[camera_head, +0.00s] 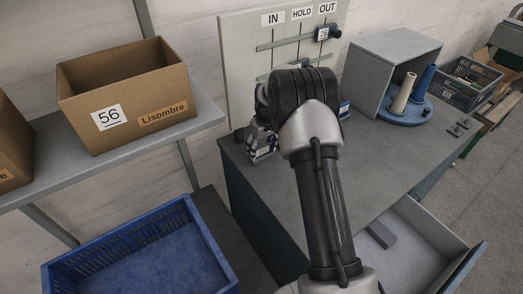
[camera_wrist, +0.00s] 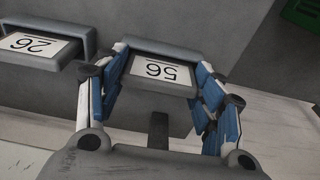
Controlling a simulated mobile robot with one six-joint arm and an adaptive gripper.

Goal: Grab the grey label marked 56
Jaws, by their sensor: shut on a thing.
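The grey label marked 56 (camera_wrist: 160,71) shows upside down in the middle of the wrist view, a white card in a grey holder. My gripper (camera_wrist: 161,62) has its blue-padded fingers on both sides of this holder and is shut on it. In the head view my gripper (camera_head: 262,146) is low in front of the upright board, partly behind my wrist, and I cannot make out the label there. A second grey label, marked 26 (camera_wrist: 32,45), sits to the left in the wrist view, apart from my fingers.
The board (camera_head: 238,62) carries IN, HOLD and OUT columns, with a tag (camera_head: 322,34) under OUT. A cardboard box (camera_head: 125,92) marked 56 stands on the left shelf above a blue crate (camera_head: 210,250). A grey open housing (camera_head: 395,52) and cones stand right. A drawer (camera_head: 425,240) is open in front.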

